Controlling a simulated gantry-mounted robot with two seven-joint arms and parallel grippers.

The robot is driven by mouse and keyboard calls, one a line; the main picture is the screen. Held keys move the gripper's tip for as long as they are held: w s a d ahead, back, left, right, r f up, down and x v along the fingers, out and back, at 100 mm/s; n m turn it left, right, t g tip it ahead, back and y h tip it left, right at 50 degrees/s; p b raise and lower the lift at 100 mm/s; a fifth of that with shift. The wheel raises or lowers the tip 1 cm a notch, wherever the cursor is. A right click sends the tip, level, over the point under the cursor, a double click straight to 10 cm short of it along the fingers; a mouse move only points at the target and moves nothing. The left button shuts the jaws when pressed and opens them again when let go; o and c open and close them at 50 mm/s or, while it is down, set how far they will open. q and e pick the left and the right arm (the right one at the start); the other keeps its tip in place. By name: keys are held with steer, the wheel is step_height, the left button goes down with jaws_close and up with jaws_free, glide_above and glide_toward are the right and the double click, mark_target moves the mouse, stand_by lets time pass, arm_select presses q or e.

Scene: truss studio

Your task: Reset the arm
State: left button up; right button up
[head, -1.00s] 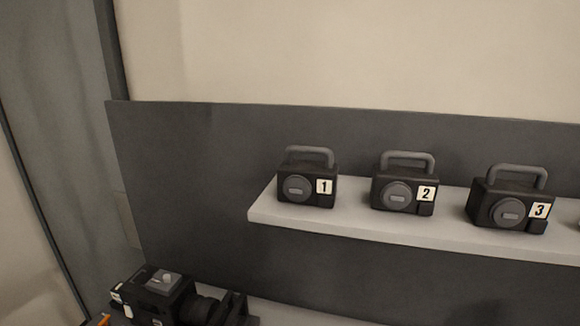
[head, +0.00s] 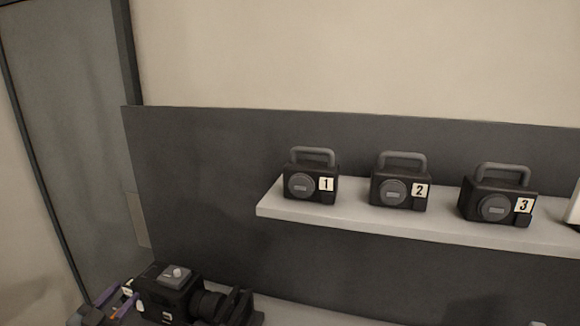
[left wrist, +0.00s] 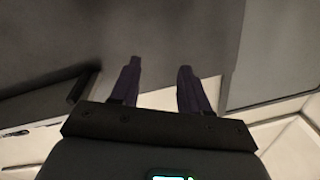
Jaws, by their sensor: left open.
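My left gripper (head: 115,302) is at the bottom left corner of the head view, partly cut off by the edge, with its purple fingers beside a black camera-like device. In the left wrist view the two dark purple fingers of my left gripper (left wrist: 158,70) stand apart with nothing between them. A grey surface lies beyond them. My right gripper is not in the head view.
Black boxes with handles, numbered 1 (head: 311,182), 2 (head: 400,187) and 3 (head: 497,200), stand on a pale shelf (head: 330,221). The black camera-like device (head: 172,292) sits on a lower ledge. A pale object (head: 574,206) is cut off at the right edge.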

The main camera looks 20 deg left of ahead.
arm_select(q)
steer(key=s+d+f+m+g+y, duration=0.1)
steer(key=s+d+f+g, duration=0.35)
steer(key=f, duration=0.25)
steer(key=s+d+f+m+g+y, duration=0.1)
steer(key=s+d+f+m+g, duration=0.15)
steer(key=s+d+f, duration=0.35)
steer(key=s+d+f+g+y, duration=0.1)
steer(key=s+d+f+g, duration=0.15)
steer(key=s, duration=0.45)
steer(key=s+d+f+g+y, duration=0.1)
steer(key=s+d+f+g, duration=0.1)
steer(key=s+f+g, duration=0.35)
steer(key=s+d+f+n+h, duration=0.2)
steer(key=s+d, duration=0.1)
steer(key=d, duration=0.3)
steer(key=d+n+h, duration=0.4)
steer(key=d, duration=0.5)
step_height(320, 180, up, 19)
steer(key=p, duration=1.9)
steer(key=shift+s+y, duration=0.25)
steer(key=shift+y, duration=0.05)
